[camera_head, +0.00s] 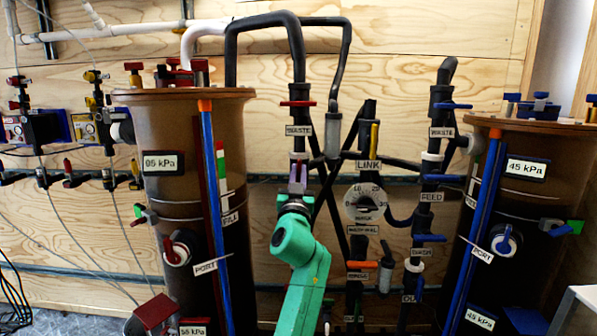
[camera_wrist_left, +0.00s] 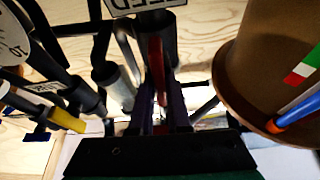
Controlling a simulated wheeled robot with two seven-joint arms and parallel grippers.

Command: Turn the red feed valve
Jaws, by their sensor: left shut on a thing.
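My left gripper (camera_head: 297,173) reaches up to the dark pipe beside the left brown tank in the head view. In the left wrist view its dark purple fingers (camera_wrist_left: 162,108) are shut on the red feed valve's long handle (camera_wrist_left: 156,70), which runs between them. A FEED label (camera_wrist_left: 140,4) shows at the top edge there, by the dark pipe. In the head view the gripper hides this handle and its label. My right gripper is not in view.
The left tank (camera_head: 160,140) stands close beside the gripper; its rim (camera_wrist_left: 240,110) is at right in the wrist view. A red waste valve handle (camera_head: 298,103) is above. The LINK pipe and gauge (camera_head: 365,203) are to the right. The right tank (camera_head: 540,190) stands farther right.

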